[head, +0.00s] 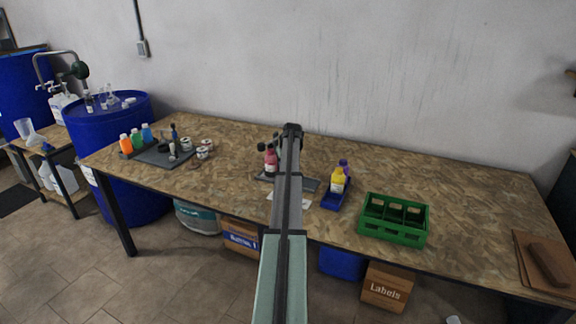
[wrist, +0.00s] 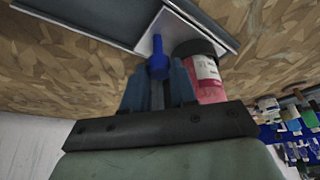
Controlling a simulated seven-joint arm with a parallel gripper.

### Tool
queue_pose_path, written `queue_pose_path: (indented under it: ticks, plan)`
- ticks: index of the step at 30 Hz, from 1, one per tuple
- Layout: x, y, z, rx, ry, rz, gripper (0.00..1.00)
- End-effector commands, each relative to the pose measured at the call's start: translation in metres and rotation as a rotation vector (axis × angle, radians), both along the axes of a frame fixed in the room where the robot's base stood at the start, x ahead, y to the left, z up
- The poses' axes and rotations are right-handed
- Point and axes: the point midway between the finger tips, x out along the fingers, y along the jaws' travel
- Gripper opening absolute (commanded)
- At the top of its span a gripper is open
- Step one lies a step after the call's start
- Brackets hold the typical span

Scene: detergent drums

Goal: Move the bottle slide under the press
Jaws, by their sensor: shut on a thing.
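My gripper (wrist: 160,75) is shut on a small blue knob (wrist: 158,50) at the edge of a pale slide plate (wrist: 150,42). The plate sits by a grey rail (wrist: 205,20) on the table. A pink-red bottle (wrist: 207,80) with a dark cap shows just right of the fingers in the wrist view; the red bottle (head: 271,163) also shows left of my arm in the head view. Whether it rests on the plate is unclear. The grey rail base (head: 310,184) shows on both sides of my arm. The press is mostly hidden by my arm, and so are my fingertips in the head view.
A blue tray (head: 331,201) with a yellow bottle (head: 337,181) and a purple one lies right of my arm. A green crate (head: 393,228) stands further right. A dark mat (head: 160,155) with coloured bottles lies at left. The table's right part is mostly free.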

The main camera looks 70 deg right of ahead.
Motion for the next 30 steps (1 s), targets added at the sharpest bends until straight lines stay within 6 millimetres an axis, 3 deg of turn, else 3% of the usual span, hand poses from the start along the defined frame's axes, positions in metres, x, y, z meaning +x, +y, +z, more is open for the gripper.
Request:
queue_pose_path:
  ticks: [2, 3, 10, 20, 26, 30]
  plan:
    - [0.006, 0.0, 0.001, 0.0, -0.01, 0.005, 0.0]
    - [0.007, 0.0, 0.001, 0.0, -0.01, 0.005, 0.3]
    - [0.005, 0.0, 0.001, 0.0, -0.008, 0.005, 0.52]
    - [0.003, 0.001, 0.004, -0.001, -0.006, 0.004, 0.52]
    - [-0.005, 0.009, 0.027, -0.002, -0.006, 0.003, 0.52]
    - [-0.012, 0.016, 0.053, -0.003, -0.007, 0.003, 0.52]
